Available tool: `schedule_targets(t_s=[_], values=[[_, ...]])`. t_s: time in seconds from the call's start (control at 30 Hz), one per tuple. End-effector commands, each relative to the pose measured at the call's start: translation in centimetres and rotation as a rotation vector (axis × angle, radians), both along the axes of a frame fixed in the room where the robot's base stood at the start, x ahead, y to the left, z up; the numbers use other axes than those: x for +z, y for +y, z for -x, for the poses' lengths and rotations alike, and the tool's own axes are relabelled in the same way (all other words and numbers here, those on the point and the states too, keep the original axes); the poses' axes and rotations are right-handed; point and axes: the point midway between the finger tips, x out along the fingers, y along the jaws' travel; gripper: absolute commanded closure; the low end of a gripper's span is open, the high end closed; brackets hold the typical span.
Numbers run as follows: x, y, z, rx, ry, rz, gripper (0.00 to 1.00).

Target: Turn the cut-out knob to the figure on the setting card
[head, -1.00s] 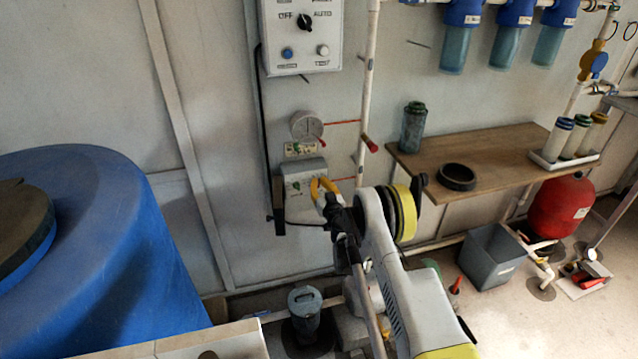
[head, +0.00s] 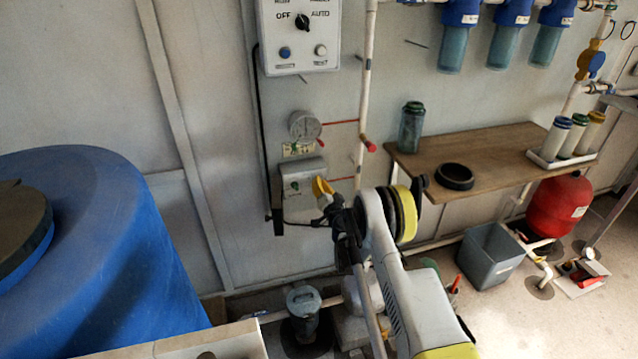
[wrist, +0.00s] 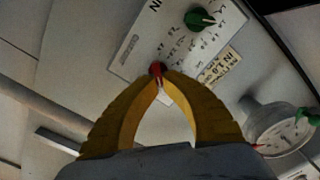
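A grey switch box (head: 303,172) is on the wall below the round gauge. A green knob (head: 294,187) is on its face and shows larger in the wrist view (wrist: 201,18). A small red knob (wrist: 157,68) sits on the same face, among printed marks too small to read. A cream card (head: 297,150), perhaps the setting card, is between box and gauge; it also shows in the wrist view (wrist: 220,66), its figure unreadable. My gripper (head: 318,184) is at the box's right side. Its yellow fingertips (wrist: 158,76) close around the red knob, partly hiding it.
A round gauge (head: 304,126) with a red needle is above the box. An OFF/AUTO control panel (head: 301,45) hangs higher. A vertical white pipe (head: 365,100) with a red-handled valve (head: 368,143) runs to the right. A blue tank (head: 110,240) fills the left.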

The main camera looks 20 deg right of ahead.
Motion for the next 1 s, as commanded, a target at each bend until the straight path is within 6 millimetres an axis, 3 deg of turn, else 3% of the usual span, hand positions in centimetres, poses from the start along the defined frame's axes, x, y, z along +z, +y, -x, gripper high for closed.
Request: schedule_targets(t_s=[0.4, 1.0], values=[[-0.21, -0.2, -0.02, 0.0, 0.0, -0.239, 1.0], [-0.28, -0.24, -0.02, 0.0, 0.0, -0.294, 1.0]])
